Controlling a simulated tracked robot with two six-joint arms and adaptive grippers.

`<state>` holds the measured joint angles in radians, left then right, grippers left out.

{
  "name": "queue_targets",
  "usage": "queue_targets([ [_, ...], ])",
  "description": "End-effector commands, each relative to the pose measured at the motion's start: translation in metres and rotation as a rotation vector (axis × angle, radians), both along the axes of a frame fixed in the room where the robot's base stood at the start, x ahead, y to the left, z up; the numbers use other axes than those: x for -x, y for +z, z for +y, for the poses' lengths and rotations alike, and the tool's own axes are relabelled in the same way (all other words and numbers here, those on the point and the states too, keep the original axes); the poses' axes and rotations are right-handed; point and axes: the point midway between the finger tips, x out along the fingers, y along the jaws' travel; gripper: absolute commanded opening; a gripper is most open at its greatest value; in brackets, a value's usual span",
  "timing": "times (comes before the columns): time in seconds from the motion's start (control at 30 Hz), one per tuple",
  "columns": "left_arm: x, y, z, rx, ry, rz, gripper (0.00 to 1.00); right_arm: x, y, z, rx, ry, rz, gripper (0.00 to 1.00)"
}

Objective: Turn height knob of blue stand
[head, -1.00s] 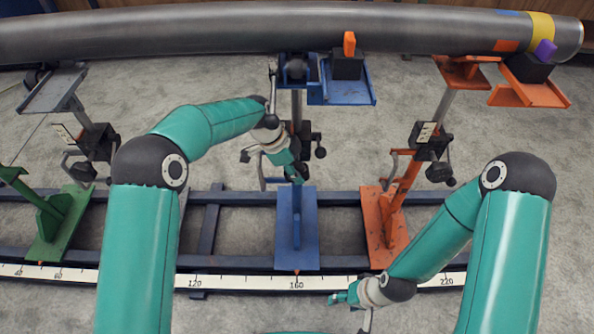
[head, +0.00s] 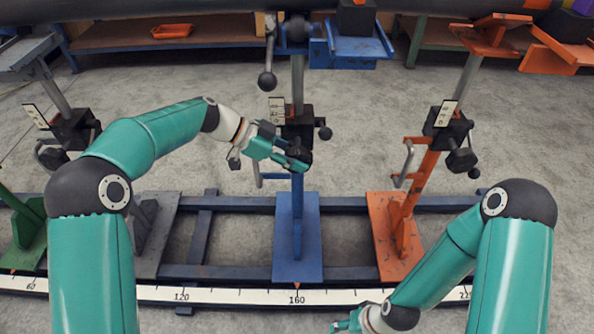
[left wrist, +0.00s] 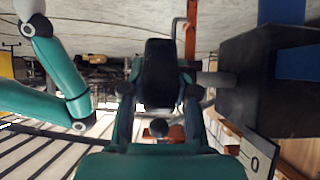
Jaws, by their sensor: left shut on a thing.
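The blue stand (head: 284,240) stands on the rail at the middle of the head view. Its black clamp block (head: 302,117) carries a small white scale plate (head: 277,110). My left gripper (head: 296,160) is at the lower front of this block. In the left wrist view the dark height knob (left wrist: 163,72) sits between the two fingers, and my left gripper (left wrist: 160,92) is shut on it. A short shaft joins the knob to the block (left wrist: 265,85) on the right. My right gripper (head: 347,322) is low, near the bottom edge, partly cut off; its opening is unclear.
An orange stand (head: 400,235) is to the right and a grey stand (head: 160,235) to the left. A small dark knob (head: 325,133) juts from the block's right side. The ruler (head: 230,296) runs along the front.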

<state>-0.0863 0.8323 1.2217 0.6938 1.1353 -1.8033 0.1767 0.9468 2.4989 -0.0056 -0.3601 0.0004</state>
Motion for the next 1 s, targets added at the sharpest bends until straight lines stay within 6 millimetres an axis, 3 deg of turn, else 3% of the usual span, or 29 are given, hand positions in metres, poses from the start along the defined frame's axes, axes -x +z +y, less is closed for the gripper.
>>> queue_targets([
  [0.13,-0.0016,-0.0026,0.0030,0.030,0.005,-0.003,0.00,-0.0001,-0.0117,0.0000,0.000,0.000,0.000,0.54],
  [0.57,-0.0018,-0.0003,0.0033,0.040,0.007,-0.002,0.00,-0.0001,-0.0119,0.0000,0.000,0.000,0.000,0.54],
  [0.6,-0.0018,-0.0003,0.0034,0.040,0.007,-0.002,0.36,-0.0001,-0.0119,0.0000,0.000,0.000,0.000,0.54],
  [0.7,-0.0014,-0.0003,0.0027,0.040,0.005,-0.002,0.52,-0.0001,-0.0119,0.0000,0.000,0.000,0.000,0.54],
  [1.0,-0.0006,-0.0002,0.0016,0.041,0.002,0.000,0.54,-0.0001,-0.0118,0.0000,0.000,0.000,0.000,0.54],
])
